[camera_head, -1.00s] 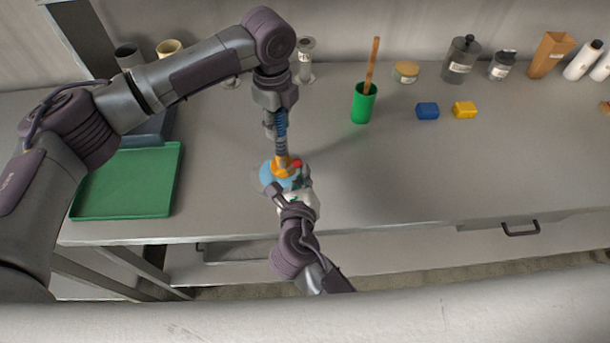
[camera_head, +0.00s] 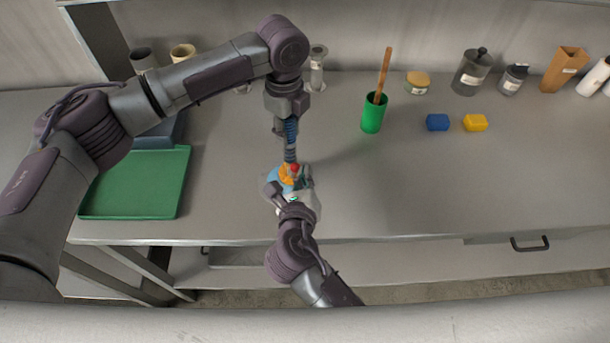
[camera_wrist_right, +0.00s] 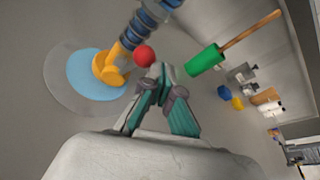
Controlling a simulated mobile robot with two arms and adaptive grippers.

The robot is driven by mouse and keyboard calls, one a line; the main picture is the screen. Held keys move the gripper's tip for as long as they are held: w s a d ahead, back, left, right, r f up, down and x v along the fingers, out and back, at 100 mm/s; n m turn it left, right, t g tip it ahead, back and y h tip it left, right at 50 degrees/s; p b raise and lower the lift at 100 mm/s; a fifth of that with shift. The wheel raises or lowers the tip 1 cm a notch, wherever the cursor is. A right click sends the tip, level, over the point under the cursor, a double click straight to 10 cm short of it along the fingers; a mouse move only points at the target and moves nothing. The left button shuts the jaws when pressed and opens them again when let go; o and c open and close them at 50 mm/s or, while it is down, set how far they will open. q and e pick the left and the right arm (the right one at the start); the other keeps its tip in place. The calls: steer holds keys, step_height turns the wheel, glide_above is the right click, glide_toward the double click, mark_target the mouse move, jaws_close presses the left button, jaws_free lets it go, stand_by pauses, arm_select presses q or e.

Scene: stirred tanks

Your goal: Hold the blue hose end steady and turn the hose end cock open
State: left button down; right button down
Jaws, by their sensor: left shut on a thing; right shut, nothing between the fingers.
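The blue ribbed hose end (camera_head: 290,138) hangs upright over the bench, below my left gripper (camera_head: 287,122), which is shut on it. An orange cock (camera_head: 287,177) with a red ball (camera_head: 295,168) sits at its lower end. In the right wrist view the orange cock (camera_wrist_right: 106,68) is over a light blue disc (camera_wrist_right: 88,78), with the red ball (camera_wrist_right: 145,56) at its right. My right gripper (camera_wrist_right: 160,78) is shut and empty, its teal-padded tips close beside the red ball. I cannot tell whether they touch. In the head view my right arm partly hides the disc.
A green tray (camera_head: 135,185) lies at the left. A green cup (camera_head: 373,113) with a wooden handle stands behind right, near blue (camera_head: 437,122) and yellow (camera_head: 475,123) blocks. Bottles and jars line the wall.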

steer(key=shift+r, duration=0.25)
steer(key=s+a, duration=0.3)
steer(key=s, duration=0.6)
steer(key=shift+s+a+r, duration=0.15)
steer(key=shift+s+r, duration=0.05)
steer(key=shift+r, duration=0.1)
